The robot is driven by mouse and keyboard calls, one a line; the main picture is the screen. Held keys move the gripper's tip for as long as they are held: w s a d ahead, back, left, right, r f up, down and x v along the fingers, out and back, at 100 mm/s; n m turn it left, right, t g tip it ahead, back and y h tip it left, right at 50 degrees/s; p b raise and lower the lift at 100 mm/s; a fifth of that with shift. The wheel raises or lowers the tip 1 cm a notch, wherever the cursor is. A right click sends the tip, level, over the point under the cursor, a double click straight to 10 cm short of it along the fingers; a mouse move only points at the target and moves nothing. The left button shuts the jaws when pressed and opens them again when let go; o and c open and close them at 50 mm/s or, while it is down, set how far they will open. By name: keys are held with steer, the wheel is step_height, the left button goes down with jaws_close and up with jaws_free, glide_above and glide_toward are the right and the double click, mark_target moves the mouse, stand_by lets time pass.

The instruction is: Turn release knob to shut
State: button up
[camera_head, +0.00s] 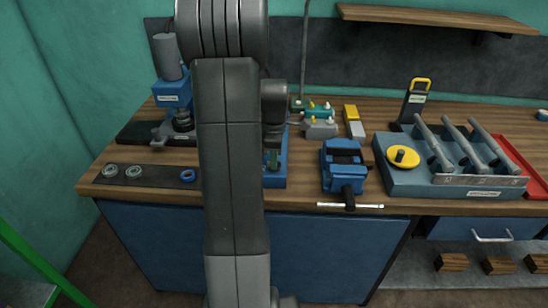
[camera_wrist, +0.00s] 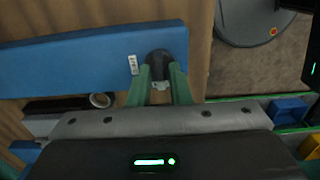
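A dark round knob (camera_wrist: 160,56) sits at the end of a long blue body (camera_wrist: 70,66) with a small white label in the wrist view. I take it to be the release knob, though no marking on it is readable. My gripper (camera_wrist: 160,72) points at it, with two green fingers apart and their tips over the knob's near edge. A small pale metal piece shows between the fingers; I cannot tell whether they touch the knob. In the head view my gripper (camera_head: 273,160) is over a blue device (camera_head: 276,180) on the bench, mostly hidden by my arm.
A blue vise (camera_head: 343,166) stands right of my gripper. Further right are a grey lever unit (camera_head: 405,184) with a yellow knob and a red tray (camera_head: 522,166). A blue press (camera_head: 172,92) and bearing rings (camera_head: 134,171) are left. Small valve blocks (camera_head: 320,122) stand behind.

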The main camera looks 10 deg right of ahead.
jaws_close()
steer(key=shift+m, duration=0.3)
steer(key=m, duration=1.2)
steer(key=shift+m, duration=0.3)
steer(key=shift+m+b, duration=0.3)
steer(key=shift+m, duration=2)
steer(key=shift+r, duration=0.1)
